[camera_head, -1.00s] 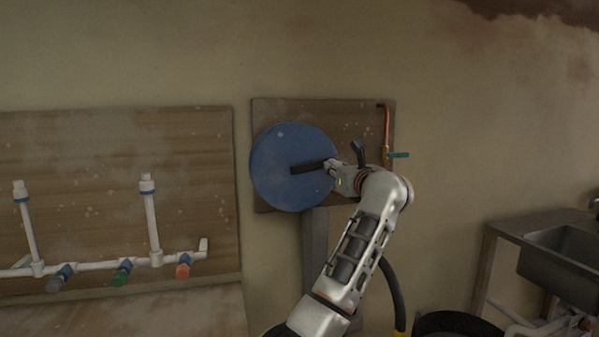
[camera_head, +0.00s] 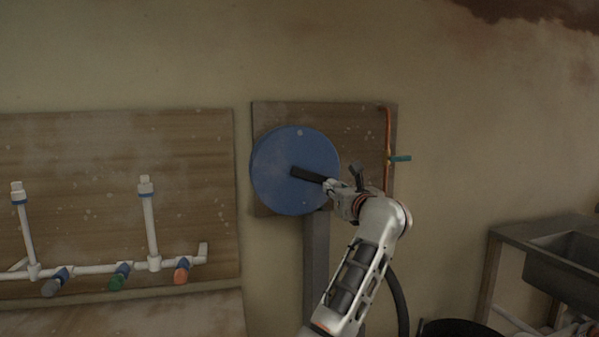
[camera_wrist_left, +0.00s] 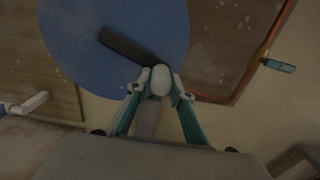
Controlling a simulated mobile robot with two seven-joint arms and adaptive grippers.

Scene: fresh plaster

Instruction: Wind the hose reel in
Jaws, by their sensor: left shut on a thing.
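The hose reel shows its blue disc (camera_head: 281,190) on a wooden board, above a grey post. A dark crank arm (camera_head: 306,175) runs from the disc's middle to the right and slightly down. My left gripper (camera_head: 331,186) is at the crank's outer end. In the left wrist view its fingers (camera_wrist_left: 160,83) are shut around a pale rounded knob (camera_wrist_left: 161,80) at the end of the dark crank arm (camera_wrist_left: 126,45). The blue disc (camera_wrist_left: 85,60) fills the upper left there. My right gripper is not in view.
A copper pipe with a teal valve handle (camera_head: 400,158) runs down the board right of the reel. A board with white pipes (camera_head: 153,222) and coloured valves is at left. A metal sink (camera_head: 568,262) stands at right. A dark hose (camera_head: 398,300) hangs behind my arm.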

